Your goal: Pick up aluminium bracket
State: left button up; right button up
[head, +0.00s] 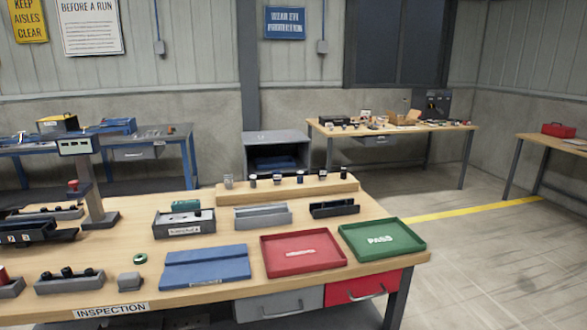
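I cannot make out an aluminium bracket for certain in the head view. Several small metal-coloured parts stand on the wooden inspection bench (215,290), among them a long grey channel-shaped piece (262,216) in front of the raised wooden ledge and a small grey block (129,282) near the front edge. They are too small to identify surely. Neither of my grippers is in view.
A red tray (272,264) and a green PASS tray (348,244) lie at the bench's right end, beside a blue mat (207,281). A display on a post (90,190) stands at left. A second wooden bench (465,129) stands behind. Floor at right is clear.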

aim_at(178, 218)
jog(key=i+j+u, duration=0.25)
jog(key=i+j, duration=0.25)
jog(key=i+j+u, duration=0.2)
jog(key=i+j, duration=0.2)
jog(key=i, duration=0.25)
jog(key=k+j+z, duration=0.15)
jog(key=k+j, duration=0.1)
jog(key=k, duration=0.05)
